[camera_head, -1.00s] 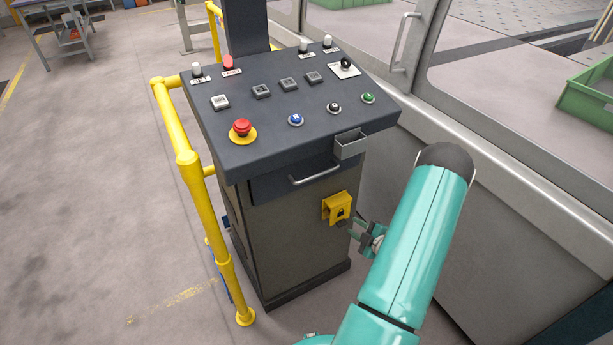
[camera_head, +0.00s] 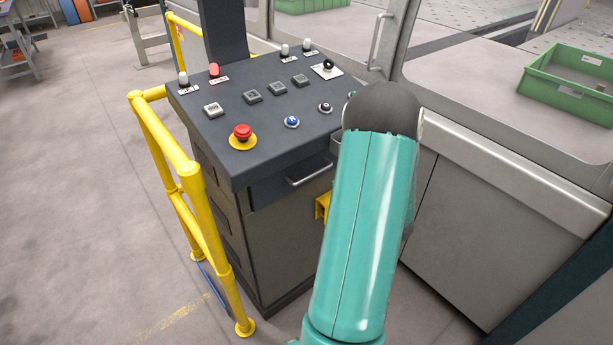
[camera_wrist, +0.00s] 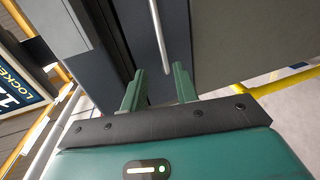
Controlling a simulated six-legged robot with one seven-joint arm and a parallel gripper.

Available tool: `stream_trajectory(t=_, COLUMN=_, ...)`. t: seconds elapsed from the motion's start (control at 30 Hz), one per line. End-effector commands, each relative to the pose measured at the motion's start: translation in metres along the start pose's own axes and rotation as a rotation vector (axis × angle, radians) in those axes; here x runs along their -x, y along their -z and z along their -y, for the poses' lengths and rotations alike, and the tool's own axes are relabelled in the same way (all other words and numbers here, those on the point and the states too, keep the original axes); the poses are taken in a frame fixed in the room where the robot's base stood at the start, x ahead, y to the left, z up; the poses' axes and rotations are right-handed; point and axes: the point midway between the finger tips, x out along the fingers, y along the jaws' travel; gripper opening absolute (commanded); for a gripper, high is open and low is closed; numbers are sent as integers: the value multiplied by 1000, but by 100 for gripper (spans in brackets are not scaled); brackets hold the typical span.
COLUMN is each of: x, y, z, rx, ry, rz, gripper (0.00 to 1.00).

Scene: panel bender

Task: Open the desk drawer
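The desk drawer (camera_head: 268,193) is a dark front under the sloping top of the control desk, and it looks closed. Its silver bar handle (camera_head: 309,176) shows just left of my teal arm. In the wrist view the handle (camera_wrist: 158,38) runs lengthwise up the picture, ahead of my gripper (camera_wrist: 158,86). The two green fingers are apart, one on each side of the handle's line. The handle's near end looks close to the fingertips, but I cannot tell whether it is between them. My gripper is hidden behind my arm in the head view.
The desk top (camera_head: 222,130) carries buttons and a red emergency stop (camera_head: 243,132). A yellow rail (camera_head: 205,225) stands along the desk's left side. A yellow bracket (camera_head: 321,206) below the handle is partly hidden by my arm. Grey machine panels (camera_head: 480,220) stand at right.

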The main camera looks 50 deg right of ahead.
Motion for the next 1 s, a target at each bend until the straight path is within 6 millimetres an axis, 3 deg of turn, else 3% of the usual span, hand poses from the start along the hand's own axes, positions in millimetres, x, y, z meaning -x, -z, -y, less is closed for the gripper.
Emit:
stream_trajectory(t=0.17, x=-23, y=-3, z=1, rx=-1, ry=0, rz=-3, gripper=30)
stream_trajectory(t=0.7, x=-124, y=-2, z=1, rx=-3, ry=1, rz=-2, gripper=30)
stream_trajectory(t=1.0, x=-136, y=-1, z=1, rx=-4, ry=0, rz=1, gripper=30)
